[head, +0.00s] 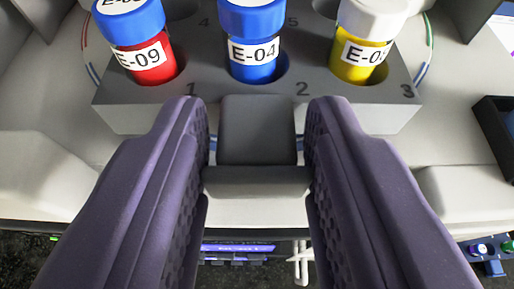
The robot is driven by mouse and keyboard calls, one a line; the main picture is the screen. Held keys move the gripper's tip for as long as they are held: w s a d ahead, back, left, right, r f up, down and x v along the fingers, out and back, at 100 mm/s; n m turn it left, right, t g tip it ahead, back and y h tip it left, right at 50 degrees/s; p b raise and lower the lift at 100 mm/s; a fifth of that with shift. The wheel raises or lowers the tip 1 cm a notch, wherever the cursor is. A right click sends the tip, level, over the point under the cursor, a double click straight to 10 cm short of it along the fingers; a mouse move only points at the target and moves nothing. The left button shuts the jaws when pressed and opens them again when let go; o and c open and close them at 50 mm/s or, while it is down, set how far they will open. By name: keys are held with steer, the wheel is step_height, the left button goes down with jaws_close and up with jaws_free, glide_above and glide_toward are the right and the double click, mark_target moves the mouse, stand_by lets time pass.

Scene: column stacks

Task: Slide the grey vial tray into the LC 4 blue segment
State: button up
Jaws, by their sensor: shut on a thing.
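The grey vial tray (378,118) is at the upper middle of the head view, with its handle (257,130) facing me. My gripper (257,145) has its two purple fingers on either side of the handle, shut on it. The tray bears a red vial with a blue cap (150,65), labelled E-09. It also bears a blue vial (254,72), labelled E-04, and a yellow vial with a white cap (355,70), its label partly cut off. The tray sits over a pale surface with thin coloured arcs at its sides. No LC 4 label is readable.
The pale surface (40,95) has raised blocks at left (40,170) and right (465,192). A dark box (497,135) stands at the right edge. Below the front edge lie a dark floor and a purple-lit strip (238,248).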

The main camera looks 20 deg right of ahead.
steer(key=shift+w+d+f+b, duration=0.1)
steer(key=shift+w+f+b, duration=0.3)
steer(key=shift+f, duration=0.05)
steer(key=shift+s+b, duration=0.2)
steer(key=shift+b, duration=0.15)
steer(key=shift+w+f, duration=0.1)
steer(key=o, duration=1.8)
steer(key=shift+s+a, duration=0.2)
steer(key=shift+s, duration=0.45)
